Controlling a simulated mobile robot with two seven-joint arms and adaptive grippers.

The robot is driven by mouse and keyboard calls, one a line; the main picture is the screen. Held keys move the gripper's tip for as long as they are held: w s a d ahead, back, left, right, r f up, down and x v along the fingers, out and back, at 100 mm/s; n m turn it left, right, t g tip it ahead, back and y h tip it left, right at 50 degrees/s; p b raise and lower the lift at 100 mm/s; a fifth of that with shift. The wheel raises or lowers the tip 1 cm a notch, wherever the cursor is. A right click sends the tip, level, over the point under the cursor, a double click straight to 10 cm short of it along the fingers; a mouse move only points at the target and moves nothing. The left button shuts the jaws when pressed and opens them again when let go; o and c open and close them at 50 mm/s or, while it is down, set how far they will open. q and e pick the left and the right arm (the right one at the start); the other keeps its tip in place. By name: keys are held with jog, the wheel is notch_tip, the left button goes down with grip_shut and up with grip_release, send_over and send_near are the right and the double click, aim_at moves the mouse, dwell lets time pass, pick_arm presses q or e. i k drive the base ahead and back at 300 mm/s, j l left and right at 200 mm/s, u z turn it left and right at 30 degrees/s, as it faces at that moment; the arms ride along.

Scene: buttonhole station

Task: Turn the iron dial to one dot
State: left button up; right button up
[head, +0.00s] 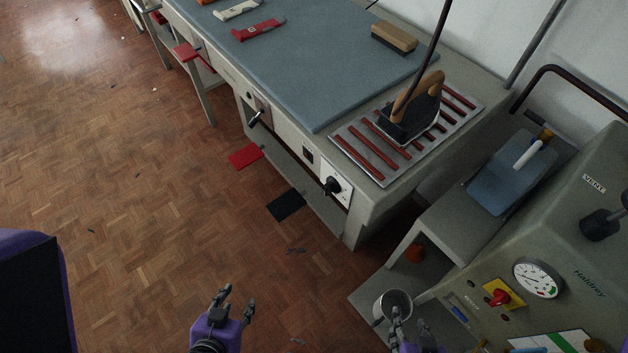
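A black dial (333,186) sits on a white plate on the front face of the pressing table, below the iron rest. Its dot marks are too small to read. The iron (412,118), dark with a tan handle, stands on a metal rest (366,168) with red-brown bars. My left gripper (238,296) is open and empty over the floor, below and left of the dial, well apart from it. My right gripper (410,318) is at the bottom edge, fingers apart and partly cut off, near a metal cup.
The metal cup (393,304) is beside my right gripper. At right stands a grey machine (562,240) with a gauge (537,279) and a red knob (498,297). A lever (257,117) is further left on the table front. Black (286,204) and red (245,156) pedals lie below.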

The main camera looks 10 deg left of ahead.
aim_at(332, 186)
jog(key=u, duration=0.35)
jog(key=k+j+u, duration=0.1)
jog(key=j+u, duration=0.4)
jog(key=u, duration=0.15)
jog(key=j+z, duration=0.1)
jog(key=z, duration=0.3)
jog(key=k+j+z, duration=0.1)
jog(key=z, duration=0.75)
jog(key=k+j, duration=0.05)
